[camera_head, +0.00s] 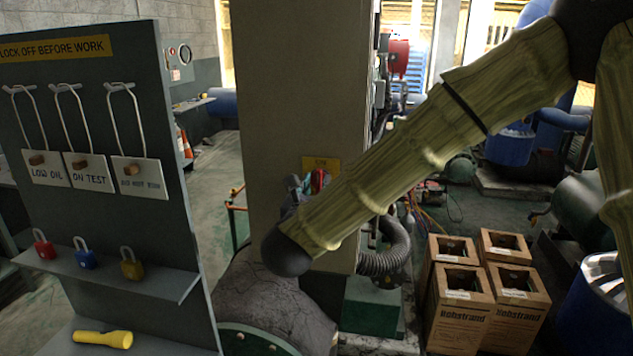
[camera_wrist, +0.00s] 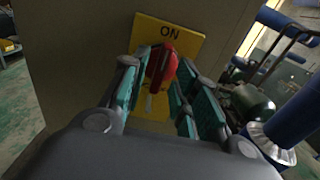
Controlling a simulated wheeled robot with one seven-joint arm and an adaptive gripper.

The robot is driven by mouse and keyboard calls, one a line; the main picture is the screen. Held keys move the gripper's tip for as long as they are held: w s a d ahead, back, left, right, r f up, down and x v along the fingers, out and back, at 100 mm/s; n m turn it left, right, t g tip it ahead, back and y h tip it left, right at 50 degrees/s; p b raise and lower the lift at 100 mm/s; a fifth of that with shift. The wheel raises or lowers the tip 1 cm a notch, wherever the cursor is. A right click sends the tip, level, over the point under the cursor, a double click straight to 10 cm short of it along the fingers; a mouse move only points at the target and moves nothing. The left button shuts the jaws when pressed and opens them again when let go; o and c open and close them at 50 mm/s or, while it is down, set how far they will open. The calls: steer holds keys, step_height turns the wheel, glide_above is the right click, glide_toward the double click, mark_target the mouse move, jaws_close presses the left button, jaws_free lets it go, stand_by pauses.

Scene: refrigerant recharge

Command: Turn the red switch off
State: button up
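The red switch (camera_wrist: 162,64) is on a yellow plate (camera_wrist: 188,42) marked ON, fixed to the pillar. In the wrist view my gripper (camera_wrist: 164,76) has its two teal-padded fingers apart, one on each side of the red switch. The red part shows between and just beyond the fingers; I cannot tell whether either finger touches it. In the head view the plate (camera_head: 314,161) shows on the pillar, and a bit of red (camera_head: 318,180) is seen beside my gripper (camera_head: 306,186). My arm hides much of the gripper and the lower plate there.
The pillar (camera_head: 290,80) stands right behind the switch. A grey board (camera_head: 100,210) with tags, padlocks and a yellow flashlight (camera_head: 103,338) stands at left. A corrugated hose (camera_head: 388,258) and cardboard boxes (camera_head: 466,317) are to the lower right.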

steer(key=shift+w, duration=0.2)
steer(key=shift+c, duration=0.7)
jaws_close()
steer(key=shift+n+b, duration=0.3)
steer(key=shift+n, duration=3.1)
steer(key=shift+f+n, duration=0.1)
steer(key=shift+n, duration=1)
